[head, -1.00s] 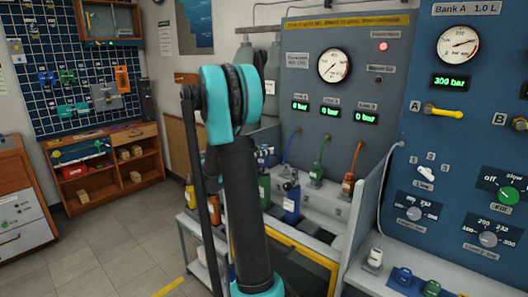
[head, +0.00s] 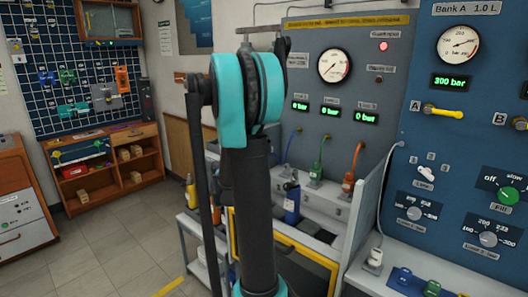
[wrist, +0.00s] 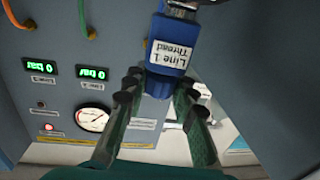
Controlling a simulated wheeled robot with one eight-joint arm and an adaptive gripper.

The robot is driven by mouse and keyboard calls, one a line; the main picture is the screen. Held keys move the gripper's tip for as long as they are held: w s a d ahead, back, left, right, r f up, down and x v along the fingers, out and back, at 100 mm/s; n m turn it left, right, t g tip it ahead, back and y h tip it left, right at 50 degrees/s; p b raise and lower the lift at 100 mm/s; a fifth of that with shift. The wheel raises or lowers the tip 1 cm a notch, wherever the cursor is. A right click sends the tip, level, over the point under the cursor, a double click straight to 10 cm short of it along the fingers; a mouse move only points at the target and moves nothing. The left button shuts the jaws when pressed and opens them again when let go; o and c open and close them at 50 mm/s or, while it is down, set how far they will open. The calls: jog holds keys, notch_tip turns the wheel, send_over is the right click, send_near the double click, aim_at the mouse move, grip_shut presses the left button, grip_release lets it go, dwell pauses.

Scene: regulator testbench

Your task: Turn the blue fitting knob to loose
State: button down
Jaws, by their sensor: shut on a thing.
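In the wrist view the blue fitting (wrist: 179,33) hangs in from the top, with a white label reading "Line 1 Thread" and a narrower blue knob end (wrist: 158,86) below it. My gripper (wrist: 160,91) has one dark finger on each side of that knob end and is shut on it. In the head view my arm hides the gripper. A blue hose (head: 288,148) comes down the grey panel there, and a blue bottle (head: 292,206) stands below it.
Green (head: 321,151) and orange (head: 356,158) hoses hang to the right of the blue one. A grey divider (head: 371,210) separates this bay from the blue Bank A panel (head: 460,150). The floor at left (head: 110,240) is clear.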

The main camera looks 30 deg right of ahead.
jog(key=shift+n+t+y, duration=0.6)
jog(key=shift+n+t, duration=0.1)
jog(key=shift+t, duration=0.3)
dwell(0.6)
jog(key=c, duration=1.2)
grip_release()
jog(key=shift+a, duration=0.1)
jog(key=v, duration=1.1)
jog(key=shift+s+a, duration=0.25)
jog(key=shift+a, duration=0.1)
